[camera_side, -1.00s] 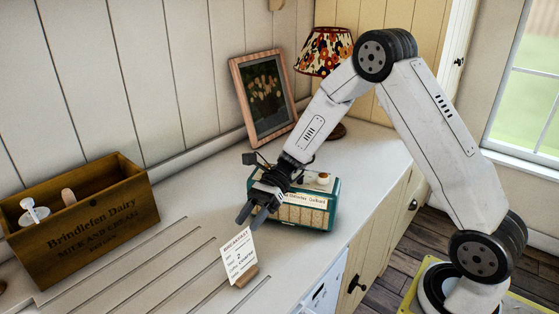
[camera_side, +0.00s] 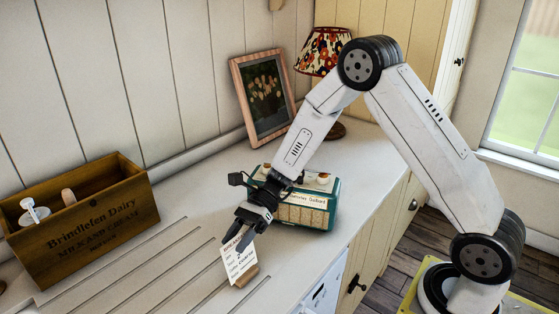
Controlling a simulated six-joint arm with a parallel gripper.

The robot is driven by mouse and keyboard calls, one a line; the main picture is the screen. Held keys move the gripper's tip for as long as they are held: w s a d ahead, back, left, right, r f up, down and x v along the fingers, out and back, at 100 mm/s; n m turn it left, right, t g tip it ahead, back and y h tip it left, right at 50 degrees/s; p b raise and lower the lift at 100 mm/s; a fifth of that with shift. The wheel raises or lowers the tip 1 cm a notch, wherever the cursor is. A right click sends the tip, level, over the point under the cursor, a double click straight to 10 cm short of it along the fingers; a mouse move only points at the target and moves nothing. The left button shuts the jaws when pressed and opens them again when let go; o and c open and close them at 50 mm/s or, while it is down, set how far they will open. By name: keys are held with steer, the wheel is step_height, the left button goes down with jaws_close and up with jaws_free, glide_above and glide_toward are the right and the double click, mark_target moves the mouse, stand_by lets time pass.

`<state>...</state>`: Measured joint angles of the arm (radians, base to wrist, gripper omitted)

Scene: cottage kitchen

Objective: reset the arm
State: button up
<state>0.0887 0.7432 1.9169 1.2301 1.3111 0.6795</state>
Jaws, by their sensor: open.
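My gripper (camera_side: 236,242) is open, just above and behind the top edge of a white breakfast card (camera_side: 240,262). Its fingers overlap the top of the card in the picture; I cannot tell whether they touch it. The card leans upright in a small wooden holder (camera_side: 246,276) on the white counter. My arm reaches in from the right, bent high at the elbow.
A teal radio (camera_side: 318,212) stands behind my gripper, partly hidden. A wooden dairy crate (camera_side: 85,240) with items in it is at the left. A framed picture (camera_side: 263,98) and a floral lamp (camera_side: 322,52) stand at the back. The grooved counter (camera_side: 165,262) between crate and card is clear.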

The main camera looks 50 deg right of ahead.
jaws_close()
stand_by(1.3)
